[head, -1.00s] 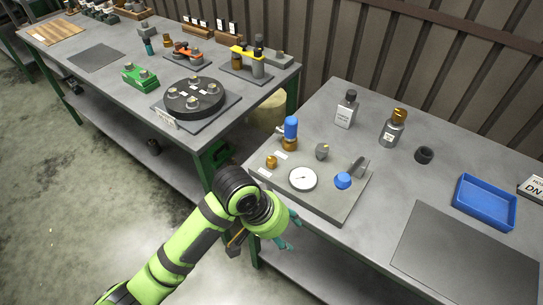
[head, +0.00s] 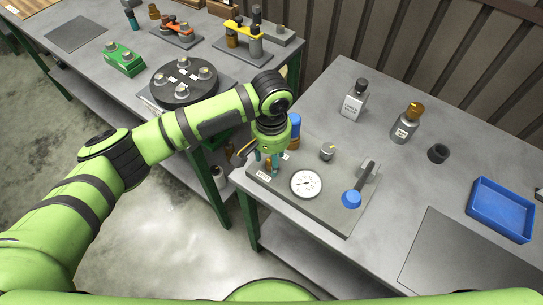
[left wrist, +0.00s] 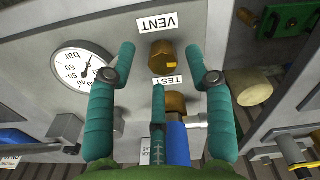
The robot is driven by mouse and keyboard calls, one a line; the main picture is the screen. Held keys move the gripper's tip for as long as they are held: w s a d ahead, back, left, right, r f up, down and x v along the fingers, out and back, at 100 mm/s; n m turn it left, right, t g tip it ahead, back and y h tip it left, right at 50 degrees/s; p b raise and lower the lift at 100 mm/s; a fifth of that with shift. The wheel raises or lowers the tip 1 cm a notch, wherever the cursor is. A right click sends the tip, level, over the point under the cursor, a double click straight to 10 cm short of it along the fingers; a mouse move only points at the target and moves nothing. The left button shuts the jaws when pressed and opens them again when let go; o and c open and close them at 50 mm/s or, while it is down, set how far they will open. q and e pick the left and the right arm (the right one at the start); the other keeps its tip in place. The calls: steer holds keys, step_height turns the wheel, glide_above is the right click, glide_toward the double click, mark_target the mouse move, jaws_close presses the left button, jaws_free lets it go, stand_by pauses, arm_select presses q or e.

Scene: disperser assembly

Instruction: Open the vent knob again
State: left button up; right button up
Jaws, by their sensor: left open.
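The vent knob (left wrist: 160,55) is brass with a yellow mark, beside the VENT label (left wrist: 157,23) in the left wrist view. In the head view my gripper hides most or all of it; the VENT label (head: 264,177) shows there. My left gripper (head: 266,165) points down over the panel's near left corner. It is open and empty. My right gripper is in neither view.
The panel (head: 327,215) also carries a gauge (head: 306,183), a grey knob (head: 327,152), a blue-capped lever (head: 352,199) and a blue-topped brass fitting (left wrist: 176,104) close to the fingers. Bottles (head: 354,101) and a blue tray (head: 501,209) stand farther right.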

arm_select(q)
steer(key=shift+w+f, duration=0.2)
steer(key=shift+f, duration=0.35)
steer(key=shift+w+f, duration=0.15)
steer(key=shift+f, duration=0.35)
steer(key=shift+s+f, duration=0.1)
steer(key=shift+s, duration=0.05)
steer(key=c, duration=0.9)
jaws_close()
steer(key=shift+p, duration=0.35)
steer(key=shift+m+p, duration=0.55)
steer(key=shift+m, duration=0.05)
steer(key=o, duration=0.9)
jaws_free()
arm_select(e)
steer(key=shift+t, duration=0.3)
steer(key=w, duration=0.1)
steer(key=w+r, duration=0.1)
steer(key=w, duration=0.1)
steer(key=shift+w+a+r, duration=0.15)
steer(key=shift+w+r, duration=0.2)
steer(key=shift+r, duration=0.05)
